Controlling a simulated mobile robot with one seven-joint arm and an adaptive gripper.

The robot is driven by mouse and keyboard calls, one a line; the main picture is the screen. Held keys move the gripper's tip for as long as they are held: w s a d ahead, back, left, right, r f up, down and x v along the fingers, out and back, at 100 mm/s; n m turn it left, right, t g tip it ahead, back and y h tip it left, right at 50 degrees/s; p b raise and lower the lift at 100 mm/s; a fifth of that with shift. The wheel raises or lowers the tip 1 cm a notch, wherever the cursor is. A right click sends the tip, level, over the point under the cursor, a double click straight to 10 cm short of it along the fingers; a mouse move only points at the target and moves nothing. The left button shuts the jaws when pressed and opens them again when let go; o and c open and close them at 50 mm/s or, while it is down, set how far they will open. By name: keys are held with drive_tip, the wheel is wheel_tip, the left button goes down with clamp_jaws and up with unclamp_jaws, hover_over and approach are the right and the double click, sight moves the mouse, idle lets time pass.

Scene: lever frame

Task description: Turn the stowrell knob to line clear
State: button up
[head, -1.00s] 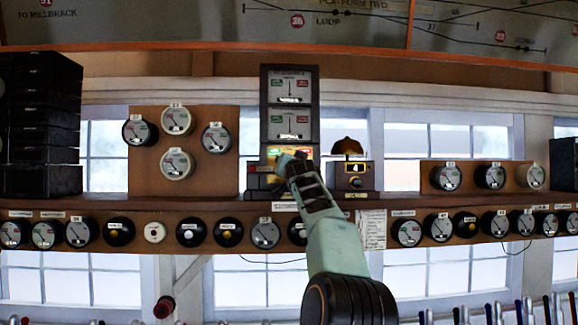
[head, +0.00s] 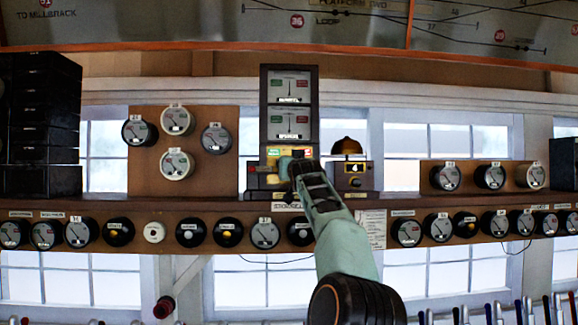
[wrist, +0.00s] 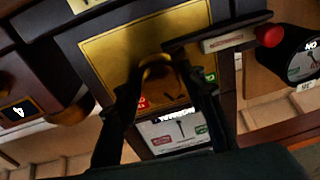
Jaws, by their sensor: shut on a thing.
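The tall dark block instrument (head: 264,110) stands on the shelf at the middle of the head view. It has two dials, one above the other, and a brass plate (head: 270,154) below them. In the wrist view the brass plate (wrist: 110,50) fills the upper middle, and the rounded brass knob (wrist: 157,66) shows between my two dark fingers. My gripper (wrist: 165,78) is shut on the knob, with one finger on each side. In the head view my gripper (head: 297,168) covers the knob. The upper dial's needle looks about upright.
A brass bell on a wooden box (head: 352,178) stands close right of the instrument. A small dark box with a red button (wrist: 268,36) is close by the plate. Round gauges (head: 265,234) line the shelf front. Lever tops run along the bottom edge.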

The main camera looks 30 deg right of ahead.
drive_tip(key=shift+w+f, duration=0.1)
drive_tip(key=shift+f, duration=0.15)
drive_tip(key=shift+f+n+y, duration=0.1)
drive_tip(key=shift+n+y, duration=0.4)
drive_tip(key=shift+n, duration=1.7)
drive_tip(key=o, duration=1.3)
drive_tip(key=shift+a, duration=0.1)
drive_tip(key=o, duration=0.5)
drive_tip(key=shift+o, duration=1.2)
drive_tip(key=shift+r, duration=0.25)
